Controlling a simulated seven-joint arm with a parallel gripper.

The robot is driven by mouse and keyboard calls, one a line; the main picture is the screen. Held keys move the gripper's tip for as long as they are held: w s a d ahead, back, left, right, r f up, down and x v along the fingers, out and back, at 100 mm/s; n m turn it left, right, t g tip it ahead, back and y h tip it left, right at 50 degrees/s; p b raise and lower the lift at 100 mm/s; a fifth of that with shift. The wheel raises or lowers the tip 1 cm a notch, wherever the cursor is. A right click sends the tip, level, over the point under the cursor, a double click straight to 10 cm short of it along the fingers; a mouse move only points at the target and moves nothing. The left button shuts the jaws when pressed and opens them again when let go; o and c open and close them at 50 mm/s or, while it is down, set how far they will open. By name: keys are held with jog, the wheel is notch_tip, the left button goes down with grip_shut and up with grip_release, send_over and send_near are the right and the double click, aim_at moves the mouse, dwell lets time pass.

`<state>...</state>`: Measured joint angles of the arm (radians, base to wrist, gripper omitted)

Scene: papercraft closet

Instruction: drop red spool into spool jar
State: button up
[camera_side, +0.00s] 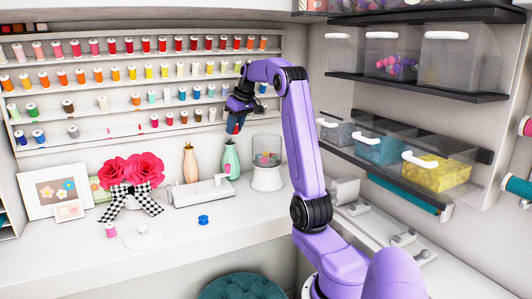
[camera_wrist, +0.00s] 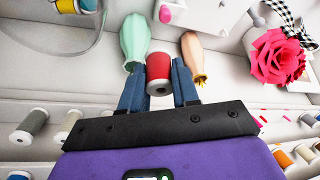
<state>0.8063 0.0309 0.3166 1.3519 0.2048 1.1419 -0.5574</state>
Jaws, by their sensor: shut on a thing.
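My gripper (camera_side: 235,124) is shut on a red spool (camera_wrist: 159,72), which sits between the two blue fingers in the wrist view. In the side view the gripper points down in front of the lower thread shelves, and the spool is mostly hidden by the fingers. The spool jar (camera_side: 267,147) is clear, holds several colored spools, and stands on a white base to the right of and below my gripper. In the wrist view part of the clear jar (camera_wrist: 62,48) shows at the top left. The held spool is apart from the jar.
A mint vase (camera_side: 231,158) and a peach vase (camera_side: 190,162) stand below my gripper, left of the jar. Pink flowers (camera_side: 130,170) with a checked bow stand farther left. Thread shelves line the back wall.

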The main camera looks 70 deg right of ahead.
jog(key=s+d+r+m, duration=0.2)
jog(key=s+d, duration=0.7)
jog(key=d, duration=0.1)
jog(key=shift+h, duration=0.4)
jog(key=shift+a+f, duration=0.1)
jog(key=shift+f, duration=2.65)
jog(key=o, duration=1.1)
jog(key=shift+s, duration=0.1)
jog(key=v, duration=1.7)
jog(key=shift+w+r, duration=0.25)
jog(key=shift+r, duration=0.05)
jog(key=shift+w+a, duration=0.1)
